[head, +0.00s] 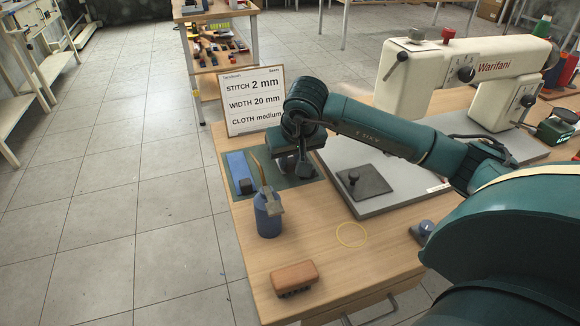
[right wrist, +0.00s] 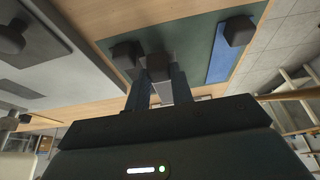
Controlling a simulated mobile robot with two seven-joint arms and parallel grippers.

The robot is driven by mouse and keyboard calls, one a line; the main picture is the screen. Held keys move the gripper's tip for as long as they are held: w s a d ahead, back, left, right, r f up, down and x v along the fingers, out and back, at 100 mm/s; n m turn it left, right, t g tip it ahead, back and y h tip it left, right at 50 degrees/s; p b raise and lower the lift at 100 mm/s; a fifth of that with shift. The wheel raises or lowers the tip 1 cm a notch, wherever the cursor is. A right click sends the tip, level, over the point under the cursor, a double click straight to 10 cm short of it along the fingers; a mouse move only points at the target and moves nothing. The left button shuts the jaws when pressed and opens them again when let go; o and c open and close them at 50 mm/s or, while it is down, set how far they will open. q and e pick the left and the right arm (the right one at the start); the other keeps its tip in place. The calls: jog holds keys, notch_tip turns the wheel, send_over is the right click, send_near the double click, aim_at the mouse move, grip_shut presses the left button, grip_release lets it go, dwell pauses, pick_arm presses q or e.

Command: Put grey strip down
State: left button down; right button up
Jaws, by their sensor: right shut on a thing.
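My right gripper (head: 296,168) is over the green mat (head: 262,183) at the table's far left corner. In the right wrist view its fingers (right wrist: 158,70) are shut on the dark knob (right wrist: 158,66) of the grey strip (right wrist: 183,92). The strip shows between the fingers, over or on the mat; I cannot tell whether it touches. The head view mostly hides it behind the gripper. A blue strip (head: 238,166) with a dark knob lies on the mat to the left; it also shows in the right wrist view (right wrist: 226,55). My left gripper is out of view.
A blue oil can (head: 268,218) with a brass spout stands close in front of the mat. A brown brush (head: 294,276) lies nearer. A sign (head: 253,101) stands behind. A grey plate (head: 392,203) bearing a dark knobbed square (head: 364,184) lies to the right, before a sewing machine (head: 430,75).

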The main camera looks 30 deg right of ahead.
notch_tip(320, 180, down, 3)
jog(key=shift+r, duration=0.1)
jog(key=o, duration=1)
jog(key=shift+r, duration=0.15)
pick_arm(q)
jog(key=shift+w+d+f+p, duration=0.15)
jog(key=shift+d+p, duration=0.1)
jog(key=shift+p, duration=0.2)
pick_arm(e)
jog(key=v, duration=1.1)
jog(key=shift+s+r, duration=0.2)
jog(key=shift+r, duration=0.2)
